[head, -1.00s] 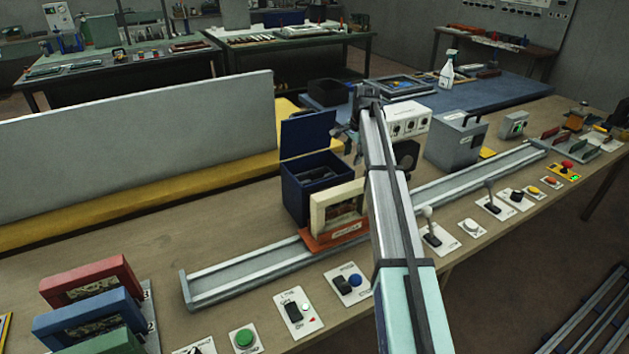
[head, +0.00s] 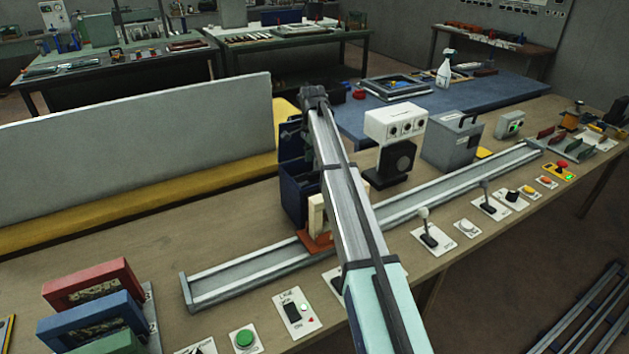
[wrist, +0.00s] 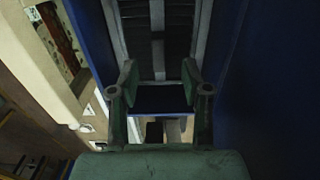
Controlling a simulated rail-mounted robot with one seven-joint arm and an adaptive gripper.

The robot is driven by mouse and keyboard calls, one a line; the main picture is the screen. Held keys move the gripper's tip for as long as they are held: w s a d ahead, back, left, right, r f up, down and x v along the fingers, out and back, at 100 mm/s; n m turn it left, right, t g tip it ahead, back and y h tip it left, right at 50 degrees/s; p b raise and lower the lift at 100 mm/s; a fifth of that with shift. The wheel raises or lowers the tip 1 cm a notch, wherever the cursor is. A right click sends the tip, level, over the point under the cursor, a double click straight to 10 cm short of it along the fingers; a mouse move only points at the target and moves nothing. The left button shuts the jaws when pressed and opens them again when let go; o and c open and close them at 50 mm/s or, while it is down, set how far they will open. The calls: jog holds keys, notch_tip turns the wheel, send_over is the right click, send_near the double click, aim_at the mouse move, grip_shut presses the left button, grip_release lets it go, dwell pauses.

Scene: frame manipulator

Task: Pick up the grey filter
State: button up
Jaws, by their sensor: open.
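The grey filter (wrist: 158,45), a pale frame with dark slats, shows in the wrist view inside the dark blue box (wrist: 232,75). My gripper (wrist: 159,82) is open, its two green-grey fingers spread at the near end of the filter, one towards each side. I cannot tell whether they touch it. In the head view the blue box (head: 291,192) is partly covered by my arm, and its inside and the fingertips are hidden.
A cream frame (head: 317,213) stands on an orange carriage (head: 312,240) on the rail (head: 235,279), close beside the box. A white socket unit (head: 395,123) and dark speaker-like block (head: 397,160) stand right of it. Red (head: 92,283) and blue (head: 92,325) frames stand front left.

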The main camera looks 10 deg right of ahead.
aim_at(315, 173)
jog(key=shift+d+f+p, duration=0.2)
jog(key=shift+f+p, duration=0.35)
jog(key=shift+f, duration=0.8)
jog(key=shift+d+f+p, duration=0.15)
jog(key=shift+f+p, duration=0.35)
jog(key=shift+f, duration=0.8)
grip_shut()
